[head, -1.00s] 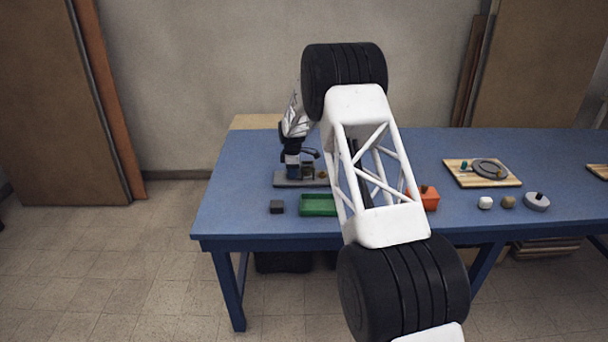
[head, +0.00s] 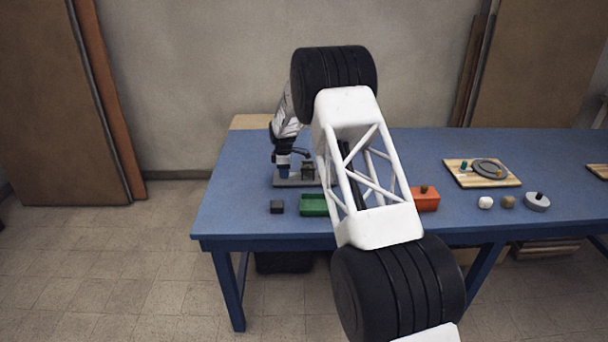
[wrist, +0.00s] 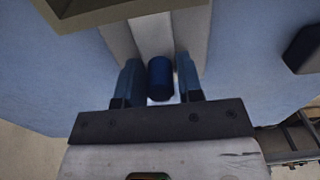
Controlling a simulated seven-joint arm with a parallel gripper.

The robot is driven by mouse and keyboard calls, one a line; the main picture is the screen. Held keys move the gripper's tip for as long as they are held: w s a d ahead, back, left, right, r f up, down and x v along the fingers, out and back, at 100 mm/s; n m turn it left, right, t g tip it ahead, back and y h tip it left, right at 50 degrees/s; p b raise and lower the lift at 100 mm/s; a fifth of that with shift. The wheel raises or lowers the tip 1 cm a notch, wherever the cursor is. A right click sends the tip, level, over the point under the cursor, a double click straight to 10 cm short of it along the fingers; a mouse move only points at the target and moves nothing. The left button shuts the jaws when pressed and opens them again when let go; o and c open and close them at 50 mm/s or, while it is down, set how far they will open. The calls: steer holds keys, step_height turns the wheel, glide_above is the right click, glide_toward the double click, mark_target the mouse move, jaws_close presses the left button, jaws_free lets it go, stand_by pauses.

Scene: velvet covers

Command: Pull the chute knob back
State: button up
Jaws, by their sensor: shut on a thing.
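The chute knob (wrist: 160,78) is a dark blue upright cylinder, seen in the wrist view between the two blue fingers of my gripper (wrist: 158,84). The fingers are shut on it, one on each side. The knob stands over a pale grey chute strip (wrist: 152,36) that runs away from the gripper. In the head view my gripper (head: 284,172) is low over the left end of the grey chute base (head: 296,183). The knob cannot be made out there, and my arm covers the right part of the base.
A green tray (head: 313,206) and a dark block (head: 277,207) lie in front of the chute on the blue table (head: 240,190). An orange box (head: 426,201) stands to the right. A wooden board with a grey disc (head: 490,168) and several small items are farther right.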

steer(key=shift+a, duration=1.4)
steer(key=o, duration=1.4)
steer(key=shift+o, duration=0.2)
steer(key=shift+r, duration=0.1)
step_height(320, 180, up, 7)
